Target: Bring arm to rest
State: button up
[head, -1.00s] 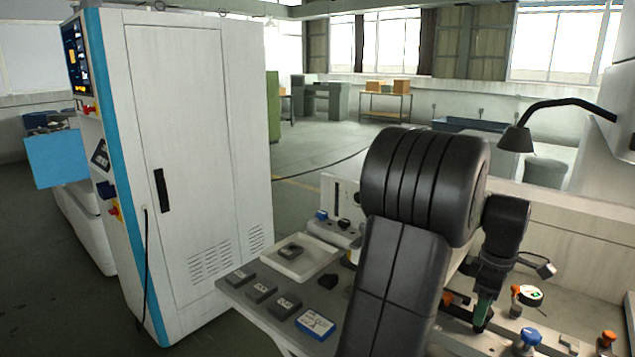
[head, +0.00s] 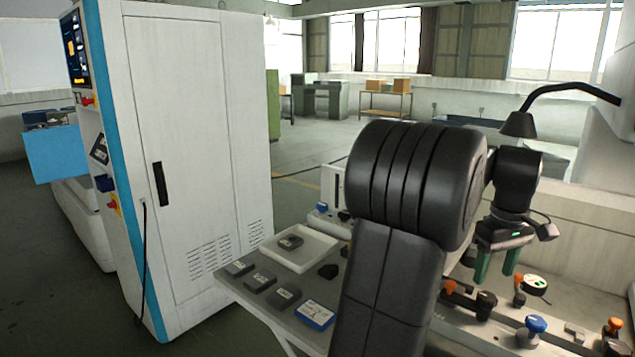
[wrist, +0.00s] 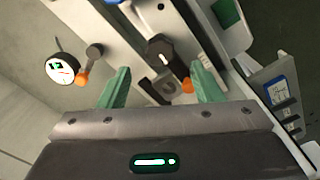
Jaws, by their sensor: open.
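My gripper (head: 497,264) hangs pointing down above the machine's work area at the right of the head view. Its two green fingers are apart with nothing between them. In the wrist view my gripper (wrist: 158,90) also shows open, with a black clamp with an orange knob (wrist: 170,62) seen beyond the fingers. My dark arm bends across the middle of the head view and hides part of the table and machine.
A side table (head: 262,309) holds a white tray (head: 312,248) with a grey block (head: 290,242), several dark blocks and a blue-edged box (head: 315,315). A dial gauge (head: 535,285) and a blue knob (head: 537,324) stand near my gripper. A lamp (head: 517,124) hangs close behind. A tall white cabinet (head: 190,150) stands left.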

jog(key=shift+r, duration=1.7)
